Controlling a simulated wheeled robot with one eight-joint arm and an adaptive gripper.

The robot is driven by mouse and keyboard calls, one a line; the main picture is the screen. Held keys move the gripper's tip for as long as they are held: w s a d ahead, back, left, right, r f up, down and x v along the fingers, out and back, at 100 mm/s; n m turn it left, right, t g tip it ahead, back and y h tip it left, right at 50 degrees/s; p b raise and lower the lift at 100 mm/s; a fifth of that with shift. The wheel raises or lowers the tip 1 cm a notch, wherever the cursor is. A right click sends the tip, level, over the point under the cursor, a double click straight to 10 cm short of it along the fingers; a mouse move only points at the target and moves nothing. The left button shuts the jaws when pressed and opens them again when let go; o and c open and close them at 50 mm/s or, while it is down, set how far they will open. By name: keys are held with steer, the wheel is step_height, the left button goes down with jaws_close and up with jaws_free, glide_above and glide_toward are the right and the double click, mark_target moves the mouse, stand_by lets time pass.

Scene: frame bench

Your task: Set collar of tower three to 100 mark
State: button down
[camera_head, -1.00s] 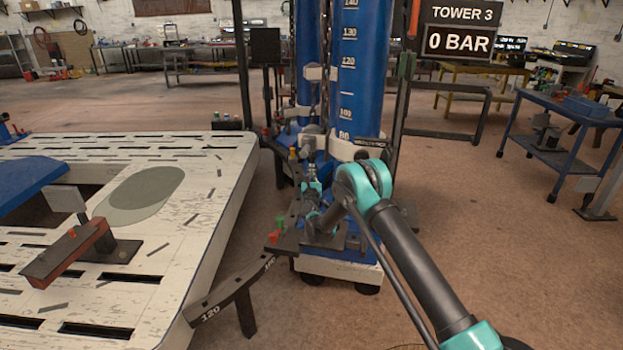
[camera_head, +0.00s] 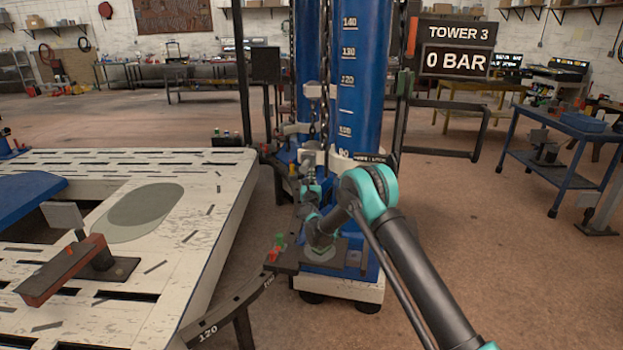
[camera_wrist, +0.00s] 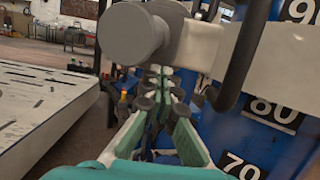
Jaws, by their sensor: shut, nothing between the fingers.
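Tower three is the tall blue column (camera_head: 355,100) with white marks; 100 and 90 show in the head view. A pale collar (camera_head: 342,164) sits around it just below the 90 mark in that view. In the wrist view a pale grey block with a round knob (camera_wrist: 135,36), apparently the collar's clamp, fills the top centre. The 90, 80 and 70 marks show on the blue column (camera_wrist: 225,135) to its right. My gripper (camera_wrist: 160,78) is shut and empty, with its fingertips just below the block; contact cannot be told. In the head view my gripper (camera_head: 310,188) is small and partly hidden.
A white slotted bench (camera_head: 190,250) stands left of the tower, with a curved dark rail (camera_head: 240,298) between them. A chain (camera_head: 325,60) hangs in front of the column. A sign (camera_head: 456,50) reads TOWER 3, 0 BAR. Open floor lies at right.

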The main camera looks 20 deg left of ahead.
mark_target(311, 162)
step_height(311, 162, up, 9)
stand_by(0.4)
steer(key=f, duration=0.2)
steer(key=s+f, duration=0.1)
steer(key=f, duration=0.1)
steer(key=shift+s+d+f, duration=0.1)
steer(key=shift+f, duration=0.2)
steer(key=v, duration=0.9)
steer(key=d+r+n+g+y, duration=0.3)
steer(key=d+r+n, duration=0.6)
steer(key=d+n, duration=0.15)
steer(key=s+d+n+g+h, duration=0.1)
steer(key=s+d+n+g, duration=0.3)
steer(key=s+d+n, duration=0.75)
steer(key=s+d+f+n+g+h, duration=0.2)
steer(key=s+d+f+n+g, duration=0.1)
steer(key=s+d, duration=0.7)
steer(key=s+d+f+n+g+h, duration=0.3)
steer(key=s+d+f, duration=0.3)
steer(key=s+d, duration=0.4)
steer(key=s+d+f+n+g+h, duration=0.2)
steer(key=s+d+f+n, duration=0.2)
steer(key=s+d, duration=0.6)
steer(key=s+f, duration=0.1)
steer(key=s, duration=0.3)
steer(key=shift+n+g+h, duration=0.4)
